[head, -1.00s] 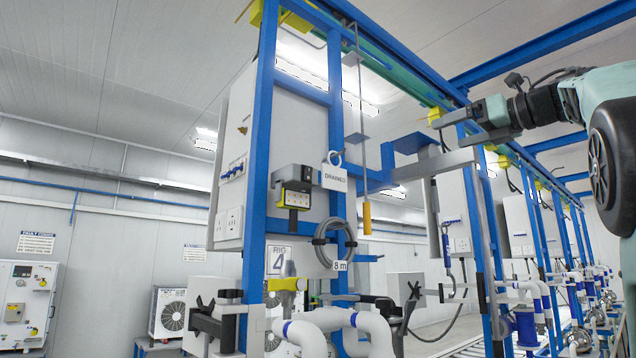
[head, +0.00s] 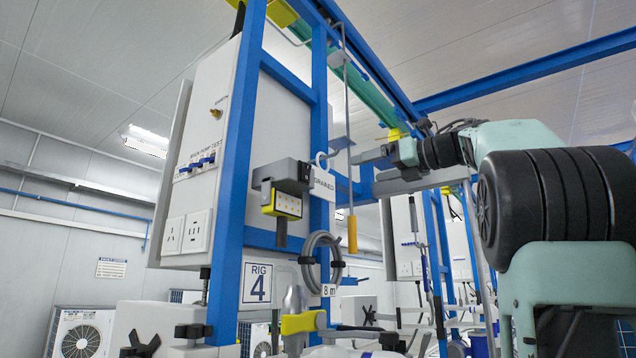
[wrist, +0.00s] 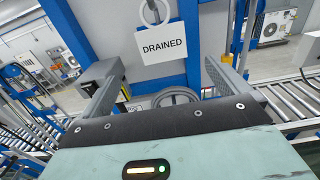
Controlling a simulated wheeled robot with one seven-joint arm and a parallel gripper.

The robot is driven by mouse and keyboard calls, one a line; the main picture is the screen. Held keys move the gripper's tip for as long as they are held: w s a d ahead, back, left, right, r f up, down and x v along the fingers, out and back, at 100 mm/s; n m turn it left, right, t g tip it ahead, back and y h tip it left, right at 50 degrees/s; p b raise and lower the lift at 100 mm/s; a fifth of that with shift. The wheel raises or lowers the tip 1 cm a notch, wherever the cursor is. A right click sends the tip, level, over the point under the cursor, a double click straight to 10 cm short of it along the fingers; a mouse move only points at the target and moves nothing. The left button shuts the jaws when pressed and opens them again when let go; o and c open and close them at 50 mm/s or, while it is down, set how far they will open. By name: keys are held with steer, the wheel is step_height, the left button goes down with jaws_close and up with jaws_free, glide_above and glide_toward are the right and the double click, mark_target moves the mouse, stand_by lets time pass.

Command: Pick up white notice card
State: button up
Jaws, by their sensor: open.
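The white notice card (head: 323,182), lettered DRAINED, hangs by a pale ring at the blue rig frame, and it appears upright. In the wrist view the card (wrist: 164,44) is ahead of my gripper (wrist: 163,68), in line with the gap between the two fingers. My gripper (head: 366,172) is open and empty, to the right of the card in the head view. The fingers do not appear to touch the card. How far the card is from the fingertips is hard to tell.
A grey and yellow device (head: 282,190) sits just left of the card. A coiled grey hose (head: 322,258) hangs below it. An orange-handled rod (head: 352,234) hangs between card and gripper in the head view. Blue uprights (head: 240,150) and a control cabinet (head: 198,160) stand left.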

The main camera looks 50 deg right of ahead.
steer(key=p, duration=0.3)
glide_toward(324, 181)
steer(key=w, duration=0.5)
steer(key=shift+w+a, duration=0.15)
steer(key=shift+a, duration=0.1)
steer(key=w+p, duration=0.1)
steer(key=w, duration=0.1)
steer(key=w+p, duration=0.2)
steer(key=shift+w+r, duration=0.2)
steer(key=shift+w, duration=0.15)
steer(key=shift+w+f, duration=0.1)
steer(key=shift+w, duration=0.2)
steer(key=shift+c, duration=0.3)
steer(key=c, duration=0.7)
